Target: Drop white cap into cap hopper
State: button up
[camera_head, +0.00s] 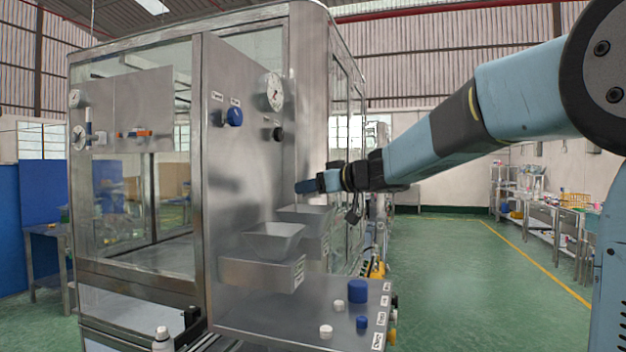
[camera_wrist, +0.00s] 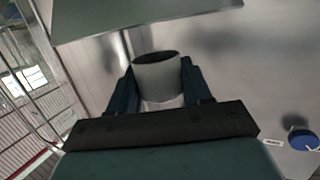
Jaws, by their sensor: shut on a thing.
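My gripper (camera_wrist: 160,84) is shut on the white cap (camera_wrist: 160,76), a pale hollow cylinder with its open end showing between the two dark blue fingers. In the head view my gripper (camera_head: 308,186) is in front of the steel panel, above two grey metal hoppers; the cap cannot be made out there. The front hopper (camera_head: 272,240) is the nearer, and the rear hopper (camera_head: 306,214) is behind it to the right, below the gripper. The hopper labels are too small to read. A grey sloping hopper wall (camera_wrist: 135,18) fills the top of the wrist view, apart from the cap.
A gauge (camera_head: 273,92) and blue knob (camera_head: 234,116) stick out from the panel. Green floor is open at right.

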jog(key=shift+f, duration=1.95)
jog(key=o, duration=1.1)
jog(key=shift+r, duration=1.5)
jog(key=shift+s+d+r, duration=0.15)
jog(key=shift+s+d, duration=0.35)
jog(key=shift+d, duration=0.9)
jog(key=shift+s+d+r, duration=0.2)
jog(key=shift+s+d, duration=0.35)
jog(key=shift+d, duration=0.9)
jog(key=shift+s+d+r, duration=0.15)
jog(key=shift+s+d, duration=0.35)
jog(key=shift+d, duration=0.9)
